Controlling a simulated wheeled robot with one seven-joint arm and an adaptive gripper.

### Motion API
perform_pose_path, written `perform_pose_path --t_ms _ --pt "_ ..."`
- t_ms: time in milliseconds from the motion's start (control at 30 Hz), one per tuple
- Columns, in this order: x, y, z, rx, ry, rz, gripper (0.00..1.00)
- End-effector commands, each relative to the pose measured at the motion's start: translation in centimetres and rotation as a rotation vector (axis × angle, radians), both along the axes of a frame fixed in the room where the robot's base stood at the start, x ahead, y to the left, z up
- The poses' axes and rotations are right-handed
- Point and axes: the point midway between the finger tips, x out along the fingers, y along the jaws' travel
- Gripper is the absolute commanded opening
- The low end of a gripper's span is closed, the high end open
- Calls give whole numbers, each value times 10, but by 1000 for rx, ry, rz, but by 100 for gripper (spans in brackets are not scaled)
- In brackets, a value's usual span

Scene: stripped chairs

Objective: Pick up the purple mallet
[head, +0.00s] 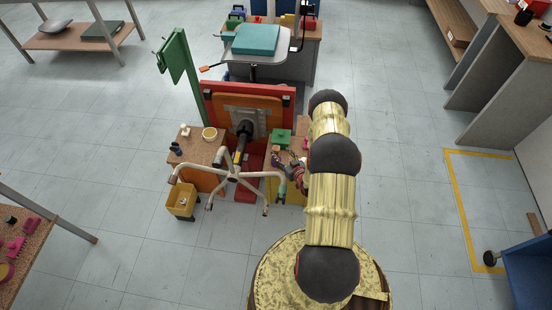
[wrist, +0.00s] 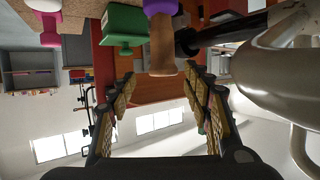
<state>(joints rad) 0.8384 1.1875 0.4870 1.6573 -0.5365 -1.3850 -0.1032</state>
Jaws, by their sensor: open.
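The purple mallet (wrist: 162,45) is at the top middle of the wrist view. Its wooden handle points down into the picture, and its purple head is cut by the top edge. My gripper (wrist: 155,105) is open, its two fingers apart to the left and right. The handle end lies ahead, between the lines of the fingers, and nothing is held. In the head view my arm reaches to the cluttered wooden surface beside the chair parts; the mallet is too small to make out surely there.
A green block (wrist: 123,24) and a pink-and-white piece (wrist: 47,22) are left of the mallet. A pale curved chair base (wrist: 275,60) is close on the right; it also shows in the head view (head: 236,175). A yellow bin (head: 181,201) stands on the floor.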

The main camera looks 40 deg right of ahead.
Motion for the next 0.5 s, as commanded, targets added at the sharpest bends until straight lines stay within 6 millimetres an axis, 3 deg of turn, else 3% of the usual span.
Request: perform_pose_path --t_ms 500 --pt "53 -10 -28 1 2 0 50"
